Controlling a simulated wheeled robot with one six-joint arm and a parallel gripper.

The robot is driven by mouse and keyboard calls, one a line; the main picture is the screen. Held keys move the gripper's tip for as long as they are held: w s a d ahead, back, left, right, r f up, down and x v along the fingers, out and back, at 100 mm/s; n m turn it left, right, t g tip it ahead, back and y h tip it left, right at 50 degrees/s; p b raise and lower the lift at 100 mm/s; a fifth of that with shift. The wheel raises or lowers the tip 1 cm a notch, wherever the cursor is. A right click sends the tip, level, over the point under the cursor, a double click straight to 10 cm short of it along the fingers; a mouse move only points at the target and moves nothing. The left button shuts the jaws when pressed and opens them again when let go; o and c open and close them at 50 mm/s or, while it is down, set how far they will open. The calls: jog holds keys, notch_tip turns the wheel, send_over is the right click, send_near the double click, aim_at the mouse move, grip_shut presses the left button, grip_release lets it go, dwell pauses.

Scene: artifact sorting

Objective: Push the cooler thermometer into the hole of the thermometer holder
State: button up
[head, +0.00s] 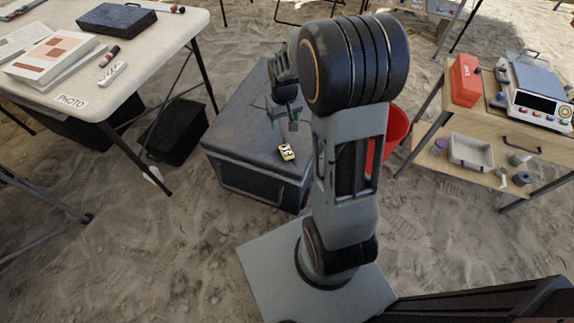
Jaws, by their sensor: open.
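A dark grey cooler box (228,133) stands on the sand left of my arm. No hole can be made out. My gripper (284,122) is open above the lid, a little behind the yellow device in the picture and apart from it. Nothing shows between the fingers. My arm hides the right part of the cooler.
A red bucket (397,128) stands behind my arm, right of the cooler. A white table (130,88) with papers and pens stands left, with a black crate (172,132) near it. A wooden table (440,118) with a red box and instruments stands right. The cooler lid is otherwise mostly bare.

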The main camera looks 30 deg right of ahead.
jog(key=b, duration=0.4)
send_over(287, 150)
jog(key=shift+g, duration=0.3)
jog(key=f, duration=1.4)
jog(key=shift+s+a+f, duration=0.15)
jog(key=shift+s, duration=0.05)
jog(key=shift+w+f+b, duration=0.15)
jog(key=shift+f+b, duration=1.4)
jog(key=shift+f, duration=1.65)
jog(key=shift+r, duration=0.1)
jog(key=c, duration=1.1)
